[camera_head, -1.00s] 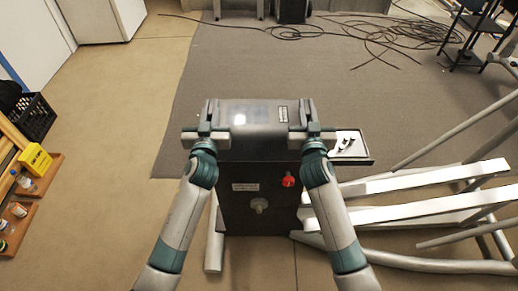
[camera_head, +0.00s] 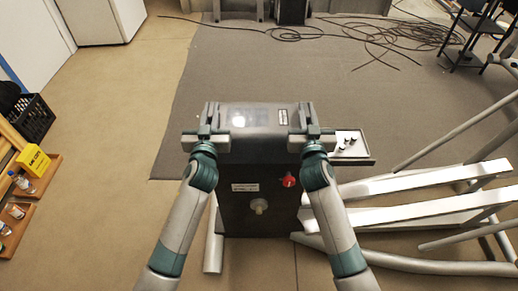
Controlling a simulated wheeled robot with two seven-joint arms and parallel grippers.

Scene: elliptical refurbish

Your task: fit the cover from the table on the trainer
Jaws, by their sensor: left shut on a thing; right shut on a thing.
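The cover (camera_head: 258,117) is a dark, glossy grey piece with a small label at its upper right. It lies at the top of the trainer's black housing (camera_head: 240,205); I cannot tell whether it is seated or just above it. My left gripper (camera_head: 211,118) is shut on the cover's left edge. My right gripper (camera_head: 304,118) is shut on its right edge. The front of the housing has a red knob (camera_head: 289,181), a pale round knob (camera_head: 259,206) and a white label. The trainer's long pale rails (camera_head: 420,181) run off to the right.
A small tray (camera_head: 352,147) with several dark small parts sits right of the housing. At the left stand wooden shelves with bottles (camera_head: 24,184), a yellow box (camera_head: 33,160) and a black crate (camera_head: 28,118). Cables (camera_head: 375,32) lie on the grey mat behind.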

